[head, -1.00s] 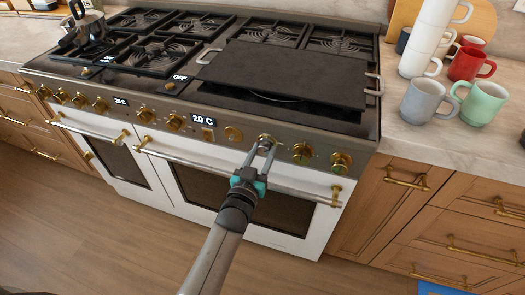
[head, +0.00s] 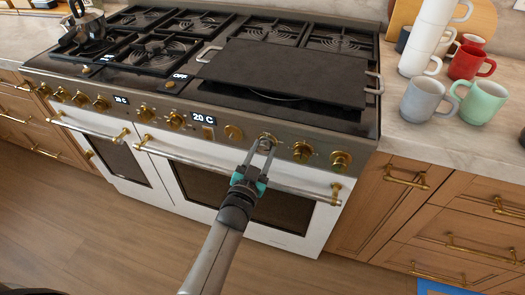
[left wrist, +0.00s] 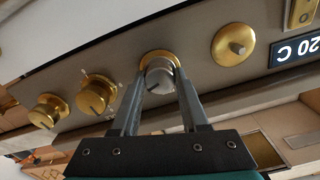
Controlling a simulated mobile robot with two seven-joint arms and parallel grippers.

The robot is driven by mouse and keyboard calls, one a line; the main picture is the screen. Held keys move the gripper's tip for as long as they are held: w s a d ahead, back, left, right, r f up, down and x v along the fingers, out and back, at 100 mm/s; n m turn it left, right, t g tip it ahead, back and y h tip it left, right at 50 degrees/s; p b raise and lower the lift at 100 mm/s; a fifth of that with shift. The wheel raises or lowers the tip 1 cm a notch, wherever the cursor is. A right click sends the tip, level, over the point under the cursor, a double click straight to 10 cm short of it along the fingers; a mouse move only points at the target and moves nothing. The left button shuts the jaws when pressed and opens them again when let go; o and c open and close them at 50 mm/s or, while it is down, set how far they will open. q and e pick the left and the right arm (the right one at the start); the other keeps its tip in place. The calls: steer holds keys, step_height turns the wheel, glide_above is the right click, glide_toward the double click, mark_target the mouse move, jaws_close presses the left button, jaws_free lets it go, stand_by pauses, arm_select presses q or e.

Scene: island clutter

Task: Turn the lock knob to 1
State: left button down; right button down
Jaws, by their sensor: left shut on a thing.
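The knob between my fingers (left wrist: 160,77) is silver with a brass ring behind it, on the stove's front panel. It also shows in the head view (head: 268,139), partly hidden by the fingertips. My left gripper (head: 265,146) reaches up to the panel and is shut on this knob. In the left wrist view the two fingers (left wrist: 158,100) stand on either side of it. A dark mark shows on the knob's face. I cannot read a number or lock label on it. My right gripper is not in view.
Brass knobs (head: 302,152) sit close to the right of the held knob. An oven handle bar (head: 290,191) runs just below the panel. A dark griddle (head: 290,72) lies on the stove. Several mugs (head: 418,100) stand on the right counter.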

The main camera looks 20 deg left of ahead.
arm_select(q)
steer(key=shift+c, duration=2.1)
jaws_free()
steer(key=shift+s, duration=0.55)
steer(key=s+p, duration=0.3)
steer(key=s, duration=1.1)
steer(key=shift+a, duration=0.25)
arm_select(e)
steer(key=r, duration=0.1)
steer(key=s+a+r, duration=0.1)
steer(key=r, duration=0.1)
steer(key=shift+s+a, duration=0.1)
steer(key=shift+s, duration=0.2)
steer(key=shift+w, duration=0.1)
